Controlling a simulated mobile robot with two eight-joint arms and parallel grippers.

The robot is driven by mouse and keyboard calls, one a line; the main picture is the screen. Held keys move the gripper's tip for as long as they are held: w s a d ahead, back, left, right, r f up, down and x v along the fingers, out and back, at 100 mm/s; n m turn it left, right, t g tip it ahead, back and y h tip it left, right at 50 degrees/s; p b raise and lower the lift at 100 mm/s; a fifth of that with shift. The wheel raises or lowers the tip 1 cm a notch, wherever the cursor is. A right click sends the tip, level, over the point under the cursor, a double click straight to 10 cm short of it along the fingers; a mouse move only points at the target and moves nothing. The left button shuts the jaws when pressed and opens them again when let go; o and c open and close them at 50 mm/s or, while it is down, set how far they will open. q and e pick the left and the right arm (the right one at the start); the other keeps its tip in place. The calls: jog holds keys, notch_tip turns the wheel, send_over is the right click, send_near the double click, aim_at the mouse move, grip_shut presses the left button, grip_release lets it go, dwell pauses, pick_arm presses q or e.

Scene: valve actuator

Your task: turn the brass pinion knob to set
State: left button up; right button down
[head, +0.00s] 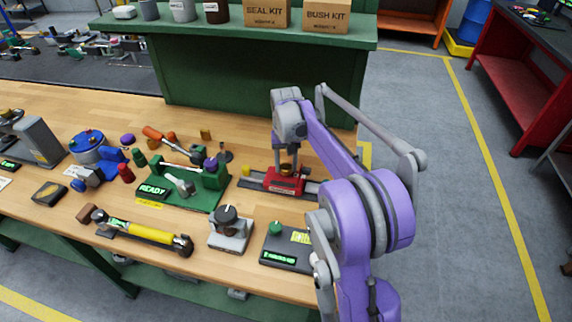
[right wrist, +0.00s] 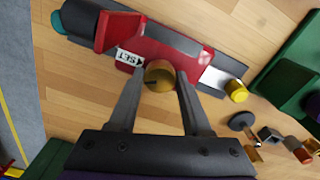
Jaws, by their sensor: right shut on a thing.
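The brass pinion knob (right wrist: 159,75) is round and stands on the red actuator body (right wrist: 165,42), beside a white SET label (right wrist: 129,58) with a small dark arrow. My right gripper (right wrist: 160,84) points down at the knob, with one finger on each side, shut on it. In the head view the right gripper (head: 288,158) is over the red actuator (head: 284,182), and the fingers hide most of the knob. I cannot read the knob's angle. My left gripper is not in view.
A yellow cap (right wrist: 237,90) ends the actuator's silver rod. A green fixture (head: 190,185) marked READY is to its left. A grey block with a dark knob (head: 230,232) and a dark panel with a green knob (head: 286,248) stand in front. Kit boxes (head: 267,13) are on the shelf behind.

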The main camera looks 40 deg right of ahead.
aim_at(286, 166)
jog(key=m, duration=0.5)
jog(key=shift+m, duration=0.4)
dwell(0.4)
jog(key=shift+c, duration=1.7)
grip_release()
jog(key=shift+r, duration=0.1)
notch_tip(286, 166, up, 11)
jog(key=shift+f, duration=0.25)
